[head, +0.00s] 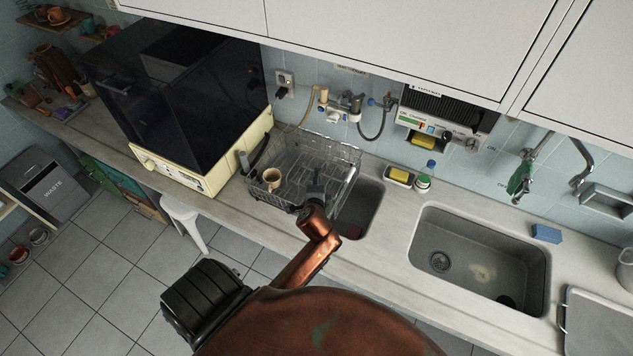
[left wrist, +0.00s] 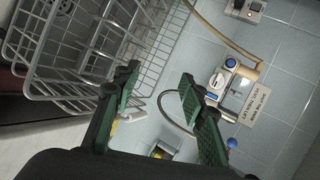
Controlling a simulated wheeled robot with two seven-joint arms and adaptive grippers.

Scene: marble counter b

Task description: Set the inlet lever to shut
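The inlet fitting (head: 345,105) is on the tiled wall behind the dish rack, with pipes, a hose and blue parts. In the left wrist view the fitting (left wrist: 219,80) shows a white piece and blue caps, beside a small printed sign (left wrist: 258,104). A blue knob (left wrist: 232,143) shows below, partly behind a finger. I cannot tell which part is the lever or how it is set. My left gripper (left wrist: 156,92) is open and empty, its green fingers apart from the fitting. In the head view it (head: 318,190) is mostly hidden, near the rack's front. My right gripper is not in view.
A wire dish rack (head: 290,155) with a cup (head: 271,179) stands close to my left gripper. A cream-sided appliance (head: 180,170) is left of it.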

